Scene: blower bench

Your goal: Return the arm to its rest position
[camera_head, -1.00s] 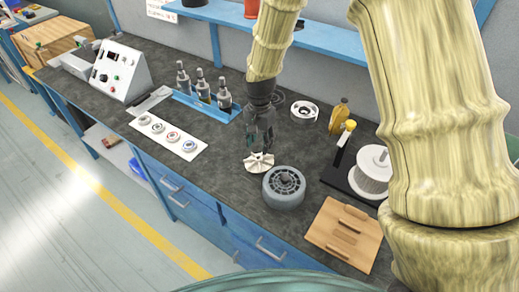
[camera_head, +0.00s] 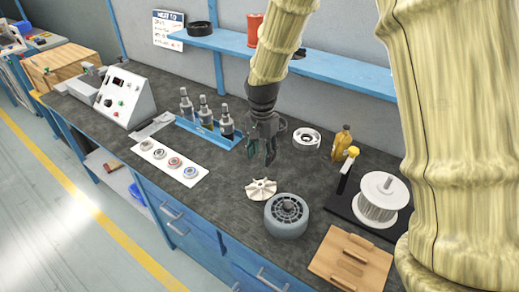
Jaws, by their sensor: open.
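My gripper (camera_head: 269,158) hangs fingers-down over the dark bench top, open and empty. A white finned impeller (camera_head: 261,189) lies on the bench just below the fingertips, apart from them. A grey round motor housing (camera_head: 286,216) with a slotted top stands right beside the impeller, nearer the front edge. My arm comes down from the top of the view, and its thick link covers the right side of the picture.
Behind stand a blue rack (camera_head: 207,133) with several dark tools, a white ring (camera_head: 306,139) and a yellow bottle (camera_head: 342,142). A spool (camera_head: 382,195) and wooden board (camera_head: 350,262) are at right. A white strip (camera_head: 170,164) with several bearings lies left. A blue shelf (camera_head: 330,68) overhangs.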

